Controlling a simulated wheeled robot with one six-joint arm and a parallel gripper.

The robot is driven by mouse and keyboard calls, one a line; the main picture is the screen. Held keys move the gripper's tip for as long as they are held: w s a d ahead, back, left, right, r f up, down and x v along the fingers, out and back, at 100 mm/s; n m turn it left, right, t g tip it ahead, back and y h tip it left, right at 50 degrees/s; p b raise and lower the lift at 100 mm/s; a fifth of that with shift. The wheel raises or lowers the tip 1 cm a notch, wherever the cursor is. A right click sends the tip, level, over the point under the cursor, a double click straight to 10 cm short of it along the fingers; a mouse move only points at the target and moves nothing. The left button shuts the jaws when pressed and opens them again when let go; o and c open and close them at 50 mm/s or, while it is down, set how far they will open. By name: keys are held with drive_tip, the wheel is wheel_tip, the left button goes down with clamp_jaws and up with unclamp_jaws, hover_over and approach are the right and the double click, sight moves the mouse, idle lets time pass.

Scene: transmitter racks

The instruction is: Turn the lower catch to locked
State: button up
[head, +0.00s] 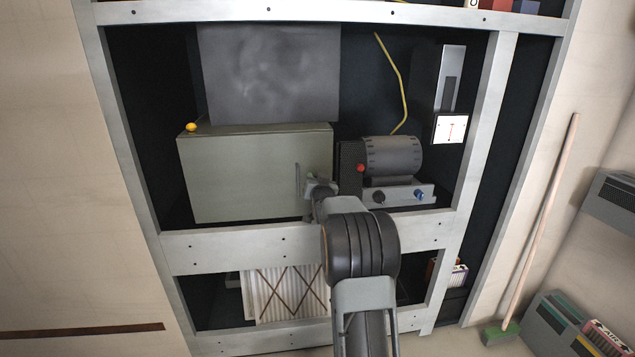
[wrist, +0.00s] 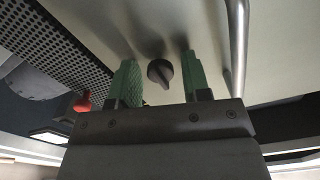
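The grey-green cabinet (head: 250,172) stands in the rack with its door face toward me. A small dark knob-like catch (wrist: 160,72) sits on the door in the wrist view, with a pointed ridge across it. My gripper (wrist: 160,62) is open, its two green fingers on either side of this catch, with visible gaps between each finger and the catch. In the head view my gripper (head: 319,186) is at the lower right of the door, and it hides the catch there. No second catch can be made out.
A door handle bar (head: 297,180) is close beside my gripper; a black perforated panel (head: 351,165) with a red knob (head: 361,168) is on its other side. A motor-like unit (head: 393,156) stands right of that. A rack crossbar (head: 240,247) runs below.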

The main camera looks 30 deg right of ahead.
drive_tip(key=c, duration=0.7)
drive_tip(key=shift+m+b, duration=1.35)
drive_tip(key=shift+m, duration=7.55)
drive_tip(key=o, duration=0.9)
